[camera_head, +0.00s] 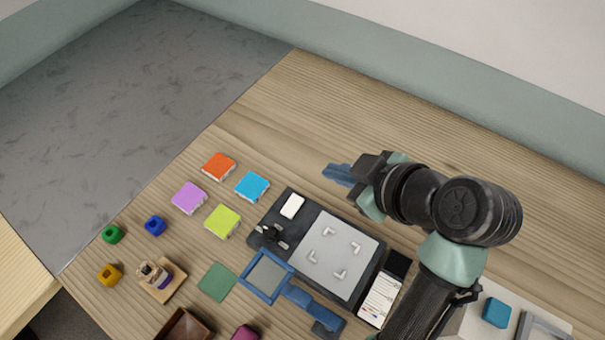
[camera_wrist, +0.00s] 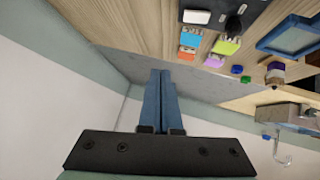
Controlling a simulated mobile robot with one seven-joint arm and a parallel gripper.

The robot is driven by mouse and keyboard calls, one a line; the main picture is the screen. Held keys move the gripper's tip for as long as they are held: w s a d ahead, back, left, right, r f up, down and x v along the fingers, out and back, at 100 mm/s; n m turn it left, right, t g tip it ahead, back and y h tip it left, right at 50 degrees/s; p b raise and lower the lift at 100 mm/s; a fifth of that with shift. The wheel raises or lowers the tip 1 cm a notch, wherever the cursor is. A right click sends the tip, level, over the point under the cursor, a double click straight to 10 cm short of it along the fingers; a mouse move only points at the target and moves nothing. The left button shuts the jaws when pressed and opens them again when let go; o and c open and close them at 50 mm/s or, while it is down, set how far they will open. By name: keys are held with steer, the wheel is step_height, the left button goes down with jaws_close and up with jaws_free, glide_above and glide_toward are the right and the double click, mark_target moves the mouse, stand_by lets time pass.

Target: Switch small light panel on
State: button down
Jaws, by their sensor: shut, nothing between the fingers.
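The small light panel (camera_head: 316,285) is a dark base with a flat pale grey plate that bears several corner marks. A white rectangular piece (camera_head: 292,206) and a black knob-like part (camera_head: 270,235) sit at its left end. My gripper (camera_head: 328,172) is shut and empty, with blue fingers pointing left, above and behind the panel and apart from it. In the wrist view the shut fingers (camera_wrist: 160,76) point away from me. There the white piece (camera_wrist: 196,17) and the black part (camera_wrist: 233,26) show at the top. I cannot tell whether the plate is lit.
Orange (camera_head: 218,166), blue (camera_head: 252,186), purple (camera_head: 188,198) and lime (camera_head: 223,221) squares lie left of the panel. The wood behind the panel is clear.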

steer(key=shift+n+g+y, duration=0.6)
steer(key=shift+g, duration=0.1)
steer(key=s+f, duration=0.2)
steer(key=s, duration=0.1)
steer(key=shift+s+a+f, duration=0.1)
steer(key=shift+a+f, duration=0.1)
steer(key=shift+f, duration=0.15)
glide_above(292, 199)
steer(key=s+d, duration=0.2)
steer(key=s, duration=0.1)
step_height(292, 199, down, 7)
steer(key=shift+w+r, duration=0.1)
steer(key=shift+r, duration=0.05)
steer(key=f, duration=0.3)
steer(key=shift+w+f+p, duration=0.2)
steer(key=shift+w+p, duration=0.15)
steer(key=shift+p, duration=0.05)
steer(key=shift+d+f, duration=0.1)
steer(key=shift+f, duration=0.35)
